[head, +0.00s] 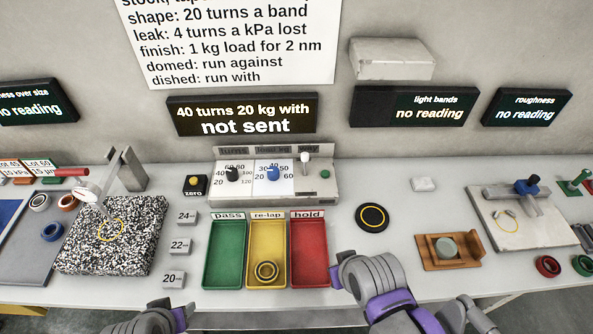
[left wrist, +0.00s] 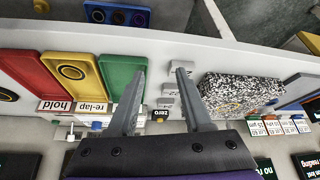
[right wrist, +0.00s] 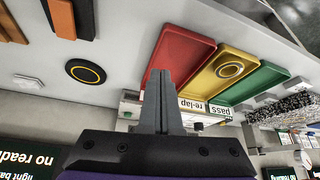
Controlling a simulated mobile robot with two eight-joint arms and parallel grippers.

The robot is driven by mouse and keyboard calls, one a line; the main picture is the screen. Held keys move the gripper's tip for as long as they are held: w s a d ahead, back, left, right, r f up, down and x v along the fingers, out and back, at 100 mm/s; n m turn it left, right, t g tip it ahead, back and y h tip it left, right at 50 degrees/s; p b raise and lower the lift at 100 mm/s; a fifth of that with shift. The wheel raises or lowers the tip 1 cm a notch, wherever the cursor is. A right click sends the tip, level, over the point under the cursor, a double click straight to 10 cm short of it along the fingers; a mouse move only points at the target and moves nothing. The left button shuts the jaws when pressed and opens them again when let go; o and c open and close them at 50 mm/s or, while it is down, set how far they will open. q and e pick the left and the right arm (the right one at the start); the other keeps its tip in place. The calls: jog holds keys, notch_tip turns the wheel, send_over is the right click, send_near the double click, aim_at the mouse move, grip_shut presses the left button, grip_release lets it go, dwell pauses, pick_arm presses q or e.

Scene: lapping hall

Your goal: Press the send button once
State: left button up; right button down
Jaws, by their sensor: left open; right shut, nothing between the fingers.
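The control box (head: 275,188) stands at the back of the bench with a black knob (head: 232,174), a blue knob (head: 272,173), a white-topped lever (head: 305,162) and a small green button (head: 325,174) at its right end. I cannot read a send label on the button. The display (head: 242,115) above reads "40 turns 20 kg with" and "not sent". My right gripper (right wrist: 160,75) is shut and empty, near the red hold tray (head: 309,252), in front of the box.
The green pass tray (head: 225,252) and yellow re-lap tray (head: 267,228) lie before the box; a ring (head: 266,270) is in the yellow one. A yellow zero button (head: 194,181) is left. A black disc (head: 372,217) and wooden holder (head: 449,264) lie right. A speckled block (head: 145,225) stands left.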

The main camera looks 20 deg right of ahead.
pick_arm(q)
jog(key=shift+s+a, duration=0.1)
jog(key=shift+a, duration=0.05)
pick_arm(e)
jog(key=shift+a, duration=0.1)
pick_arm(q)
jog(key=shift+o, duration=0.3)
jog(key=shift+o, duration=0.8)
jog(key=shift+s+f+b, duration=0.25)
jog(key=shift+f+b, duration=0.45)
jog(key=shift+f, duration=0.2)
pick_arm(e)
notch_tip(320, 180, up, 7)
jog(key=m+t+y, duration=0.3)
jog(key=m, duration=0.2)
send_over(327, 175)
jog(key=shift+f, duration=0.2)
jog(key=shift+f, duration=0.1)
notch_tip(327, 175, down, 7)
jog(key=b, duration=0.5)
jog(key=shift+s+f, duration=0.1)
jog(key=shift+f, duration=0.1)
pick_arm(q)
notch_tip(327, 175, down, 6)
jog(key=s, duration=0.1)
jog(key=shift+f+b, duration=0.25)
jog(key=shift+b, duration=0.2)
pick_arm(e)
jog(key=shift+f, duration=0.65)
